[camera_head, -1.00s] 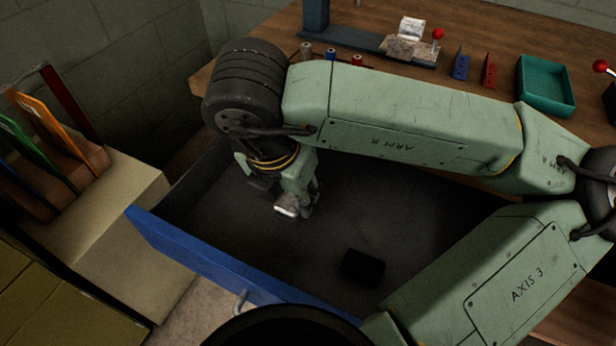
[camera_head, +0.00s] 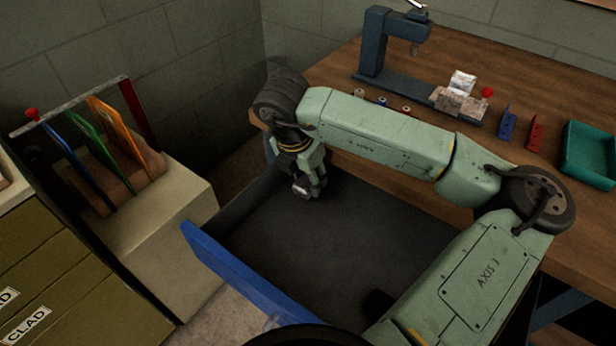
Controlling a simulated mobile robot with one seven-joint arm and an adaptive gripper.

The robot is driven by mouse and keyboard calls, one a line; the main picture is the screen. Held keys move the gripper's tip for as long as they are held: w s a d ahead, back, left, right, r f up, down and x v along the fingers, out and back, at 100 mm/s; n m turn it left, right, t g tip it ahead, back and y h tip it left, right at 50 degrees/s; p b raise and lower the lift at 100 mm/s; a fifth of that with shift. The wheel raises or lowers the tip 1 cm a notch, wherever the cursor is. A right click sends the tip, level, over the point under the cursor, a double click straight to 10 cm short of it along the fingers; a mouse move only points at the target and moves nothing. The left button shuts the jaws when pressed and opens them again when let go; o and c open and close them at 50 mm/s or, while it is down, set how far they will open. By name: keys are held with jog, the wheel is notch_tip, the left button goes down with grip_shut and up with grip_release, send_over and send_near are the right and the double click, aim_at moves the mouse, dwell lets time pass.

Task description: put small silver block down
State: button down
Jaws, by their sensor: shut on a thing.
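The small silver block (camera_head: 301,191) is held between the fingers of my gripper (camera_head: 306,190). It shows as a pale patch at the fingertips, partly covered by the fingers. My gripper points down over the far left part of the open drawer with the blue front (camera_head: 262,284). The dark drawer floor (camera_head: 330,235) lies below. I cannot tell how high the block is above the floor or whether it touches it.
A black block (camera_head: 377,303) lies in the drawer near my arm. The wooden bench (camera_head: 480,85) behind holds a press (camera_head: 376,48), a teal tray (camera_head: 590,155), and blue and red brackets (camera_head: 507,124). A rack of coloured panels (camera_head: 100,150) stands left. The drawer's middle is clear.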

jog(key=shift+f, duration=0.75)
jog(key=shift+f+b, duration=0.7)
jog(key=shift+b, duration=0.3)
jog(key=c, duration=1.1)
grip_release()
jog(key=shift+o, duration=0.2)
jog(key=shift+r, duration=0.15)
jog(key=shift+r+p, duration=0.65)
jog(key=shift+p, duration=0.55)
jog(key=b+v, duration=0.2)
jog(key=v, duration=0.9)
jog(key=shift+s+r, duration=0.2)
jog(key=shift+r, duration=0.15)
